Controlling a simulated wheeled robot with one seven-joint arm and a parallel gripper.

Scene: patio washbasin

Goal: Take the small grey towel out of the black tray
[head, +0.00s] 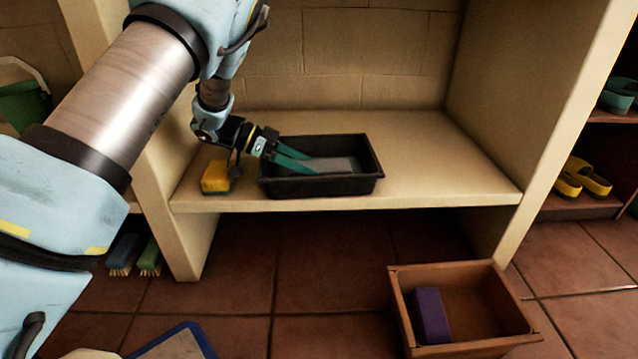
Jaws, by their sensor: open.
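The black tray (325,186) stands on the beige shelf near its front edge. The small grey towel (338,164) lies inside the tray, flat, towards its right and middle part. My gripper (306,163) reaches in from the left, with its green fingers over the tray's left side and tips at the towel's left edge. The fingers are apart and hold nothing that I can see. I cannot tell whether the tips touch the towel. The tray's front wall hides the towel's lower side.
A yellow sponge (215,178) sits just left of the tray. The shelf (440,160) is clear to the right. A wooden box (480,300) with a purple block (431,315) stands on the floor below. Two brushes (149,257) lie at lower left. Shelf side walls stand left and right.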

